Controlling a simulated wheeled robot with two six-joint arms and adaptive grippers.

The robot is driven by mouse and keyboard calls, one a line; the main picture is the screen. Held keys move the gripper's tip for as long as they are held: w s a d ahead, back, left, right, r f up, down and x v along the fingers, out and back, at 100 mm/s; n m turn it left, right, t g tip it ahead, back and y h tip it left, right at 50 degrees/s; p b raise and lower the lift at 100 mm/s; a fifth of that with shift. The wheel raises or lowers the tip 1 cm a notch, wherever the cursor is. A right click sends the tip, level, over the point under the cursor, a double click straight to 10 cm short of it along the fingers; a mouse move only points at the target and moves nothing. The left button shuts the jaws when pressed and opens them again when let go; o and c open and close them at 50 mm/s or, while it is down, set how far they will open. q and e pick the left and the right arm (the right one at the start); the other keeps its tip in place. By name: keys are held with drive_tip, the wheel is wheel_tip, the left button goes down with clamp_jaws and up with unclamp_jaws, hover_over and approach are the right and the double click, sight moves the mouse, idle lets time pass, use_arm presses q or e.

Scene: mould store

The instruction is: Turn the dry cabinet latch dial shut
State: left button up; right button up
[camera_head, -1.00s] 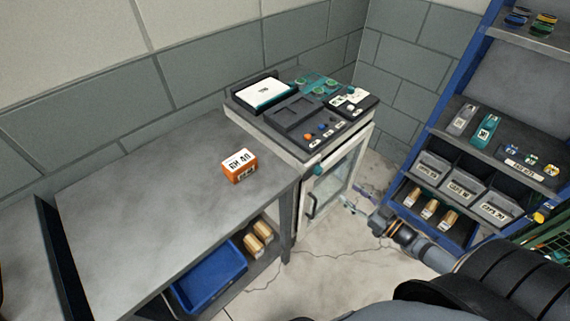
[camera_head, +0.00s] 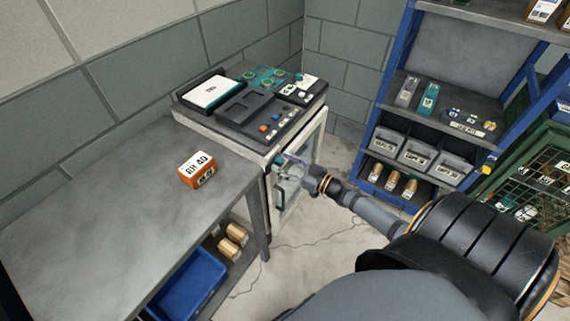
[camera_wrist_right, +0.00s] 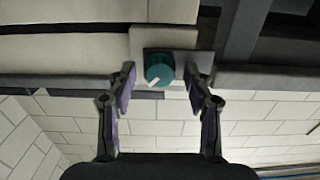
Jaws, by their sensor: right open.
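The latch dial (camera_wrist_right: 158,68) is a round teal knob on a grey plate, with a white mark towards its lower left in the right wrist view. In the head view the dial (camera_head: 279,160) sits at the upper left front of the dry cabinet (camera_head: 316,140), a pale cabinet with a glass door. My right gripper (camera_wrist_right: 160,78) is open, with one finger on each side of the dial and a visible gap on both sides. In the head view the right gripper (camera_head: 293,164) is at the cabinet front. My left gripper is not in view.
A grey bench (camera_head: 120,215) with an orange box (camera_head: 197,170) stands left of the cabinet. A blue tray (camera_head: 187,284) lies below it. A blue-framed shelf rack (camera_head: 385,95) with bins stands at the right.

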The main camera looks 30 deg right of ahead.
clamp_jaws()
idle(0.3)
drive_tip(key=shift+n, duration=0.3)
drive_tip(key=n, duration=0.4)
drive_tip(key=shift+p, duration=0.3)
drive_tip(key=n, duration=0.4)
drive_tip(key=shift+a, duration=0.1)
drive_tip(key=n, duration=0.5)
drive_tip(key=shift+s+f, duration=0.1)
drive_tip(key=shift+f, duration=0.05)
drive_tip(key=n, duration=0.4)
drive_tip(key=shift+n, duration=0.3)
